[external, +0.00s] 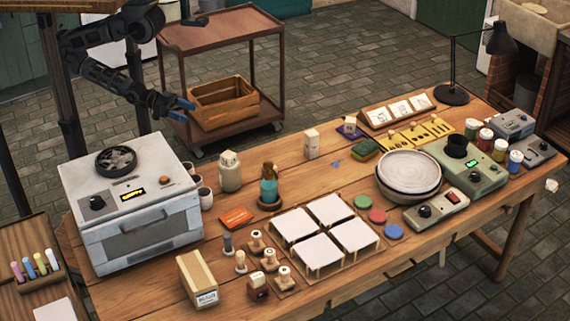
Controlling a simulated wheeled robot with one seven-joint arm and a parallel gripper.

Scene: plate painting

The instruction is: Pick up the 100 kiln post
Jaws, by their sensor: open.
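My gripper (183,108) has blue fingertips and hangs open and empty in the air, above and beyond the kiln's back right edge. Several small upright pieces stand at the front middle of the table, well below and to the right of it. One is a dark grey post (228,243), and one is a pale post (240,262) with a wider foot. Beside them are stamp-like pieces with light knobs (257,241). No number is readable on any of these, so I cannot tell which one is the 100 kiln post.
A white kiln (140,215) fills the table's left end. Near the posts are a cardboard box (197,280), an orange packet (236,217) and a rack of white tiles (372,243). Bottles (229,172) stand behind. Stacked bowls (409,172) are at right.

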